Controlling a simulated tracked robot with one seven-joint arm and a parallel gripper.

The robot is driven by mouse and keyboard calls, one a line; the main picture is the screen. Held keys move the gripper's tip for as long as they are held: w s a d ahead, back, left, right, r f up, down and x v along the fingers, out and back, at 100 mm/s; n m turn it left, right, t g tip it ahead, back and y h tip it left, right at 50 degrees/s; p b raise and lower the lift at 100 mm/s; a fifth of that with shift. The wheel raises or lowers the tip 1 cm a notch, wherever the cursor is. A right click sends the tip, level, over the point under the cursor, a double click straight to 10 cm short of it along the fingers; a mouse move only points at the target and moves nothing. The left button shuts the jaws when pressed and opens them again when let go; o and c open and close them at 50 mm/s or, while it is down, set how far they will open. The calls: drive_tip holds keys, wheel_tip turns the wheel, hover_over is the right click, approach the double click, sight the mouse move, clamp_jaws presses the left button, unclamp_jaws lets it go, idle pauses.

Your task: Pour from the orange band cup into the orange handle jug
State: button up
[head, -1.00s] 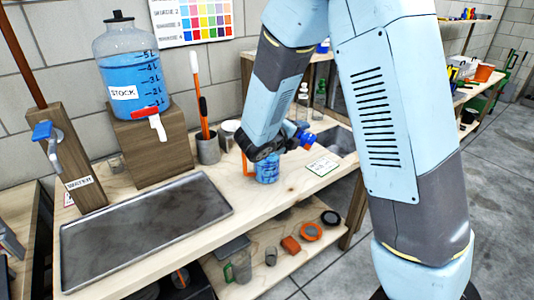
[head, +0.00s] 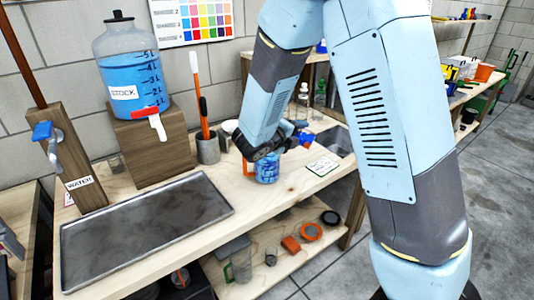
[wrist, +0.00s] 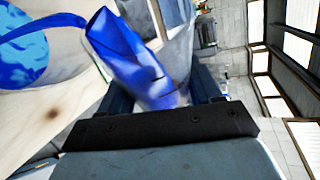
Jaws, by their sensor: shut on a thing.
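The orange handle jug (head: 266,170) stands on the bench with blue liquid in it, its orange handle on the left. My gripper (head: 268,146) is just above it, shut on the orange band cup (wrist: 135,65). The cup is clear, strongly tilted and holds blue liquid; part of it shows beside my gripper in the head view (head: 301,138). In the wrist view a blue stream runs from the cup's mouth to the left, toward a round blue surface that seems to be the jug's liquid. My gripper hides part of the cup, and I cannot make out its orange band.
A metal tray (head: 145,232) lies at the front left of the bench. The stock bottle (head: 134,80) stands on a wooden block (head: 150,150) behind it. A grey pot (head: 208,150) with tall tools is left of the jug. A small label card (head: 322,167) lies to its right.

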drive_tip(key=shift+w+a+r+n+h, duration=0.25)
drive_tip(key=shift+a+r+n+h, duration=0.15)
drive_tip(key=shift+a+r+n, duration=0.15)
idle(1.6)
